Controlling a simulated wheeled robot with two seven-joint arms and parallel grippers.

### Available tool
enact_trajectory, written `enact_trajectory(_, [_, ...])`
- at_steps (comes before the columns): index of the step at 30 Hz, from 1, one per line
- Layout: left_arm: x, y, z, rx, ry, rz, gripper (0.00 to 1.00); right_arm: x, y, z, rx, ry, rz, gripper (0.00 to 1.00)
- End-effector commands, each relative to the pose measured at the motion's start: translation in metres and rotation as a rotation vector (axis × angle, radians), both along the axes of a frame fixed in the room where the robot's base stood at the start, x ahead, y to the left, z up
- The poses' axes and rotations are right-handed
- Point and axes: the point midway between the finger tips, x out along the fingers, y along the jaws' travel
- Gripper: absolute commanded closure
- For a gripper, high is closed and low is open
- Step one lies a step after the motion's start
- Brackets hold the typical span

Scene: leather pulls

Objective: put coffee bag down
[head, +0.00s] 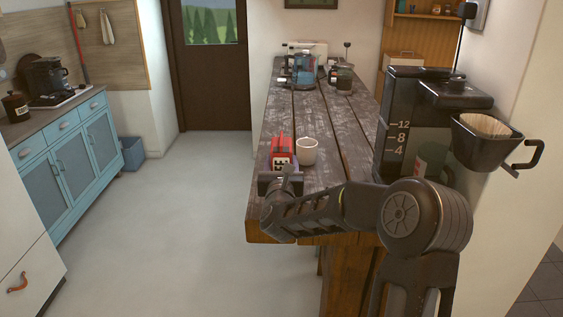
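The coffee bag (282,150) is red with a dark and white label and stands roughly upright over the near end of the wooden table. My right gripper (280,180) is directly at the near, lower side of the bag, with its arm reaching in from the right. The gripper body hides its fingertips and the bag's base. I cannot tell whether the fingers grip the bag or whether the bag touches the table. My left gripper is not in view.
A white mug (307,150) stands just right of the bag. A large coffee maker (400,125) with a filter basket (487,138) is at the right. The middle of the wooden table (322,115) is clear.

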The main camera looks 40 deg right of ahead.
Motion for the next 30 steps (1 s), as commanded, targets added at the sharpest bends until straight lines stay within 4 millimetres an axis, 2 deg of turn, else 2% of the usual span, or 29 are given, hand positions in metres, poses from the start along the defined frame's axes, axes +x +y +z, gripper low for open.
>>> enact_trajectory(9, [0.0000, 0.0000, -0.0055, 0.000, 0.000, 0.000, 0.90, -0.0001, -0.0003, -0.0020, -0.002, -0.002, -0.001, 0.97])
enact_trajectory(10, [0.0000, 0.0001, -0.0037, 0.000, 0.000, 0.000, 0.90, -0.0002, -0.0004, -0.0010, -0.001, -0.001, -0.001, 0.43])
enact_trajectory(17, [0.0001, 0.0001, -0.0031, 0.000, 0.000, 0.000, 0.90, -0.0001, -0.0003, -0.0008, -0.001, -0.001, -0.001, 0.24])
enact_trajectory(28, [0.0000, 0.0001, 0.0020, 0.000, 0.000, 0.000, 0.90, -0.0001, -0.0002, 0.0027, 0.000, 0.000, -0.001, 0.24])
enact_trajectory(30, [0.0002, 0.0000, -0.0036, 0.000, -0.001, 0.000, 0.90, -0.0049, 0.0037, 0.0004, -0.001, -0.002, 0.000, 0.24])
